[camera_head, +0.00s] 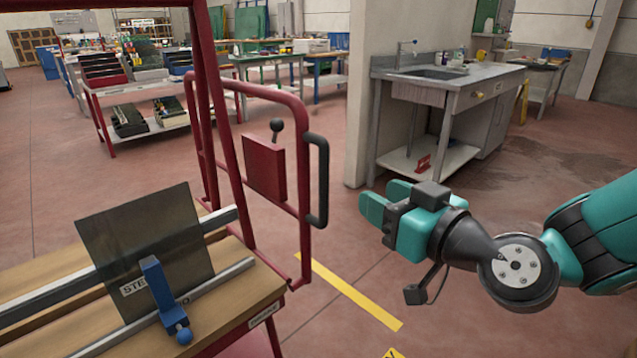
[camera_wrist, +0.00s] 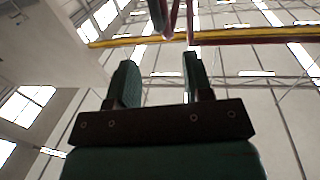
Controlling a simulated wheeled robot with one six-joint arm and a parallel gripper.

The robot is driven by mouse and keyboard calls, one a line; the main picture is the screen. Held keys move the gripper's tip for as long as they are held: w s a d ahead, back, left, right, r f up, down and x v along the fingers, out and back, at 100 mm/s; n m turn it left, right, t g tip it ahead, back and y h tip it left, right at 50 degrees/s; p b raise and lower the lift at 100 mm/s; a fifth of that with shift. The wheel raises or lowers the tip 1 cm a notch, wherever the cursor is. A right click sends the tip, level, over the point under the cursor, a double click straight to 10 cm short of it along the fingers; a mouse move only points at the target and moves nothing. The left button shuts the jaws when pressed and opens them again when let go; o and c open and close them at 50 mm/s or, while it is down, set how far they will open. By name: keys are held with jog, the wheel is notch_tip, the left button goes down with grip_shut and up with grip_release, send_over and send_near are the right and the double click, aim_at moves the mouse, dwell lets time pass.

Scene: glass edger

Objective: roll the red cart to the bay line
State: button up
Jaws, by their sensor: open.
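The red cart (camera_head: 214,120) stands at the left in the head view, with a red tube frame and a wooden deck (camera_head: 228,308). A black handle (camera_head: 318,180) is on the tube frame at its right side. A dark plate (camera_head: 150,245) leans on the deck behind a blue clamp (camera_head: 160,290). The yellow bay line (camera_head: 350,292) runs along the floor to the right of the cart. My gripper (camera_head: 380,198) is to the right of the black handle, apart from it, open and empty. Its two fingers (camera_wrist: 158,80) show spread in the wrist view, with nothing between them.
A sink bench (camera_head: 440,75) stands beside a wall pillar at the back right. A red rack (camera_head: 130,90) with bins is at the back left. Green and blue tables (camera_head: 285,58) stand farther back. The red floor between cart and sink bench is clear.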

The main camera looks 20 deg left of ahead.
aim_at(327, 164)
jog(key=shift+t, duration=0.3)
jog(key=p+x, duration=0.2)
jog(key=x, duration=0.4)
jog(key=p+x, duration=0.2)
jog(key=x, duration=0.3)
jog(key=p+x, duration=0.2)
jog(key=x, duration=0.4)
jog(key=shift+w+a+f+p, duration=0.25)
jog(key=shift+w+p, duration=0.1)
jog(key=shift+p, duration=0.05)
grip_shut()
